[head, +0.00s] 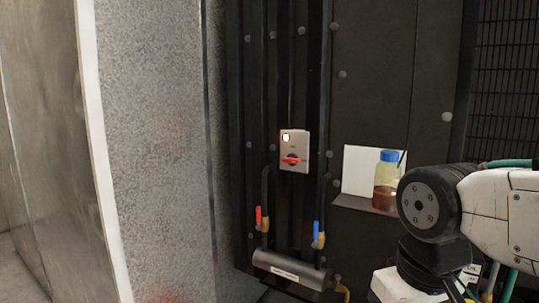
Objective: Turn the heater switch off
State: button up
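The heater switch (293,151) is a small light-grey box on the dark panel, near the middle of the head view. Its red rotary handle (291,160) lies roughly horizontal across the lower half of the box. A small indicator (286,138) at the upper left of the box looks lit, whitish with an orange edge. The markings are too small to read. My arm shows at the lower right, well apart from the switch, but my gripper is out of the picture.
Below the switch are a red-handled valve (259,217), a blue-handled valve (317,230) and a grey cylinder (290,272) with a label. A blue-capped bottle (387,180) of brown liquid stands on a ledge at right. A grey wall (155,150) closes the left.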

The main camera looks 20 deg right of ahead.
aim_at(292, 159)
jog(key=u, duration=0.25)
jog(key=i, duration=1.15)
jog(key=z, duration=0.05)
